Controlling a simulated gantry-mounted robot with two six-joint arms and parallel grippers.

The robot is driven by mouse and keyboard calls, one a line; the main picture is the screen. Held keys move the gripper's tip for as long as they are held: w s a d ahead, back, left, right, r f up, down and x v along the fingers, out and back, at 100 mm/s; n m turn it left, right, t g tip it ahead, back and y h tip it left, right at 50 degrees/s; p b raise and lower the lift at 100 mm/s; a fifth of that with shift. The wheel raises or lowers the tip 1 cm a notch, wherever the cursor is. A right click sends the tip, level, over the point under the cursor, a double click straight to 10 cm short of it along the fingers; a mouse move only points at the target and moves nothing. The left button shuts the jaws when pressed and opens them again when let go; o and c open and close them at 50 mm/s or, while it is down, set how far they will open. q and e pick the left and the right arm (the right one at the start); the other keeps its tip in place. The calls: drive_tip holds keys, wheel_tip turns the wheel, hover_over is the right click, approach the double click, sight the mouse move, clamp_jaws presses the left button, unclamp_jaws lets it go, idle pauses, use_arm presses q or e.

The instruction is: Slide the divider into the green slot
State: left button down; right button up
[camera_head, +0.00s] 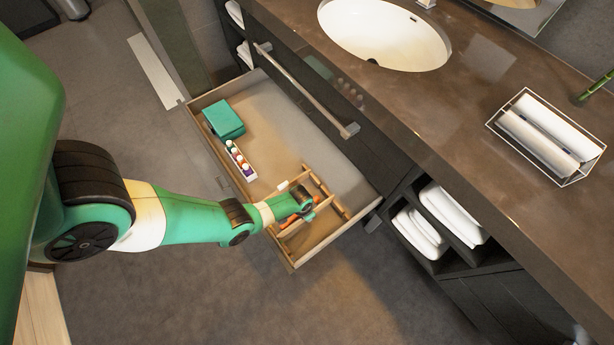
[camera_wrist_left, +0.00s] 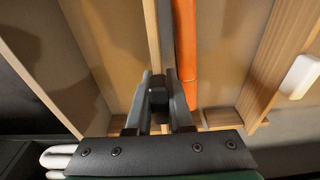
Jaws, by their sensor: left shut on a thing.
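My left arm reaches into the open wooden drawer. My left gripper (camera_head: 303,199) is low over the drawer's near right end, among thin wooden strips (camera_head: 326,190). In the left wrist view its fingers (camera_wrist_left: 158,82) are shut on a dark block at the end of a thin upright strip, which looks like the divider (camera_wrist_left: 153,35). An orange bar (camera_wrist_left: 186,45) lies close along its right side. The lower part of the divider is hidden by the fingers. I cannot make out a green slot in either view. My right gripper is not in view.
The drawer (camera_head: 293,264) also holds a teal box (camera_head: 225,119) and a narrow tray of small bottles (camera_head: 240,162). A small white item (camera_head: 283,186) is beside the gripper. The countertop (camera_head: 460,110) overhangs at right, and a metal drawer handle (camera_head: 305,88) runs behind.

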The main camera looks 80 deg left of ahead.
use_arm(q)
drive_tip(key=shift+f+b, duration=0.75)
drive_tip(key=shift+f, duration=0.1)
drive_tip(key=c, duration=0.7)
unclamp_jaws()
drive_tip(key=shift+c, duration=0.2)
drive_tip(key=r+p, duration=0.3)
drive_tip(key=r, duration=0.1)
drive_tip(key=s+r+p, duration=0.1)
drive_tip(key=r+p, duration=0.2)
drive_tip(key=p, duration=0.1)
drive_tip(key=r+p, duration=0.4)
drive_tip(key=shift+s+d+r, duration=0.15)
drive_tip(key=shift+d+r, duration=0.1)
drive_tip(key=shift+r, duration=0.1)
